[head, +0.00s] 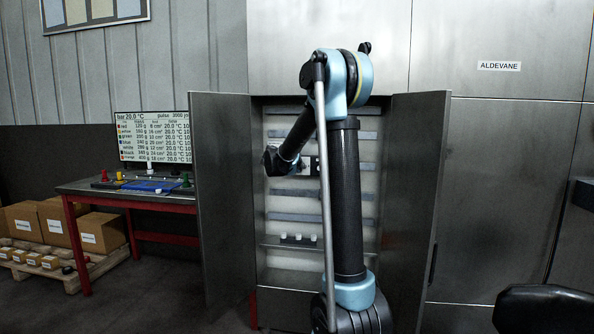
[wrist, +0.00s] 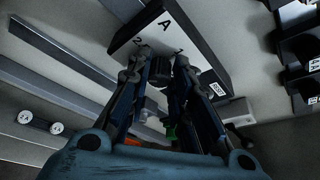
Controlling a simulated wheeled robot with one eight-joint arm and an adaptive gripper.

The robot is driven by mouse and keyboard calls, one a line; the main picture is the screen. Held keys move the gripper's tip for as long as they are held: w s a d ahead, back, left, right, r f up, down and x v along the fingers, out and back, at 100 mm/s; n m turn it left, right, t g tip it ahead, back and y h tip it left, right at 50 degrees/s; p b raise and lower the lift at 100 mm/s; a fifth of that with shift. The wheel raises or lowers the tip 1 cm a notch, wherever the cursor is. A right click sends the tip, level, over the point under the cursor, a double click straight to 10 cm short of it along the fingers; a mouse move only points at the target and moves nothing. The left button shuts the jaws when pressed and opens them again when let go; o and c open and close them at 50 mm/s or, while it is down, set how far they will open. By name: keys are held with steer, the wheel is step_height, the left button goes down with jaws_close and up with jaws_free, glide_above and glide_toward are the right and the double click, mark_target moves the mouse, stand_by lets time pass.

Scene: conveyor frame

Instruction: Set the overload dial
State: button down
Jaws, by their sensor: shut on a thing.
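A white-faced block (wrist: 180,22) marked A, with 2 and 1 below it, is mounted inside the cabinet in the wrist view. A small dark dial (wrist: 160,69) sits at its lower edge between the 2 and the 1. My gripper (wrist: 161,62) is shut on this dial, with one fingertip on each side. The dial is mostly hidden by the fingers, so its pointer position cannot be read. In the head view my gripper (head: 272,160) reaches into the open cabinet (head: 280,272), and my arm hides part of the interior.
Open cabinet doors (head: 222,200) and (head: 412,200) flank my arm. Grey rails (wrist: 62,78) cross the back panel. Dark modules (wrist: 298,50) stand close at right in the wrist view. A table (head: 85,188) with a screen (head: 153,137) and boxes (head: 98,232) are at left.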

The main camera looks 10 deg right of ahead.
steer(key=shift+m+y, duration=0.3)
steer(key=shift+m, duration=0.1)
stand_by(0.3)
steer(key=c, duration=1.4)
jaws_free()
steer(key=shift+w, duration=0.15)
steer(key=v, duration=1.2)
